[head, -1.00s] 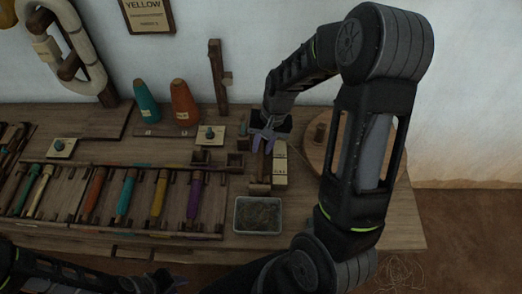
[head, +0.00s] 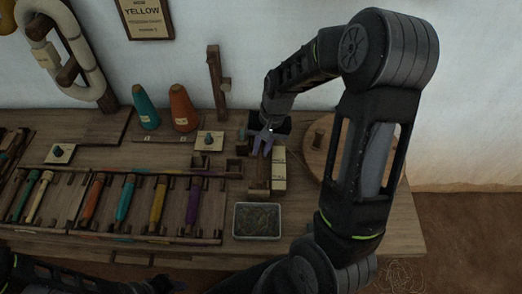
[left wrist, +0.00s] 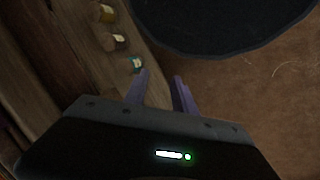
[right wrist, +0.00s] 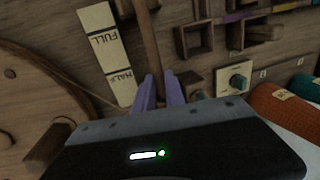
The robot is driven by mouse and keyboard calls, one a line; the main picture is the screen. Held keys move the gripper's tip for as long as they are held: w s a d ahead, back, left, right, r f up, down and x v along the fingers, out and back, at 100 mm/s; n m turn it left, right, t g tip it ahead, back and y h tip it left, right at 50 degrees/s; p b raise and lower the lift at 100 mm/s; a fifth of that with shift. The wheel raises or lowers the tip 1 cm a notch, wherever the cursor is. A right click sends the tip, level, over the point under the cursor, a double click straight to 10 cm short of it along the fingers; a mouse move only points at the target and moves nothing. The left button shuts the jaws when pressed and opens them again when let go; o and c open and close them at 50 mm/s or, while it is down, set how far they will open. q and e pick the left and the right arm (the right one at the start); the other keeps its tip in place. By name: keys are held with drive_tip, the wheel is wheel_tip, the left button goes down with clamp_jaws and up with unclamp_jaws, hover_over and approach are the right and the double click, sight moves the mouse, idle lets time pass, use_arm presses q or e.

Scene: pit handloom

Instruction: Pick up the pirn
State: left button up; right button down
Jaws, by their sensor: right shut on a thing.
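My right gripper (head: 262,143) points down at the back right of the bench, beside the pale gauge strip. In the right wrist view its purple fingers (right wrist: 159,92) are close together on a slim brown wooden piece (right wrist: 149,40), which looks like the pirn. It runs away from the fingertips alongside the gauge strip; its held end is hidden between the fingers. I cannot tell whether it is clear of the wooden block (head: 258,173) below. My left gripper (left wrist: 160,88) is open and empty, near the bench's front edge; its fingers are not clear in the head view.
A rack with several coloured pirns (head: 125,198) fills the bench's left and middle. A grey tray (head: 257,221) stands in front of the block. A round wooden disc (head: 311,158) lies right of it. Teal (head: 146,108) and orange (head: 183,109) cones stand at the back.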

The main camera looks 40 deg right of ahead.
sight(261, 150)
wheel_tip(261, 150, up, 8)
drive_tip(key=shift+r+p, duration=0.2)
drive_tip(key=shift+p, duration=0.1)
drive_tip(key=shift+s+d, duration=0.1)
idle(0.5)
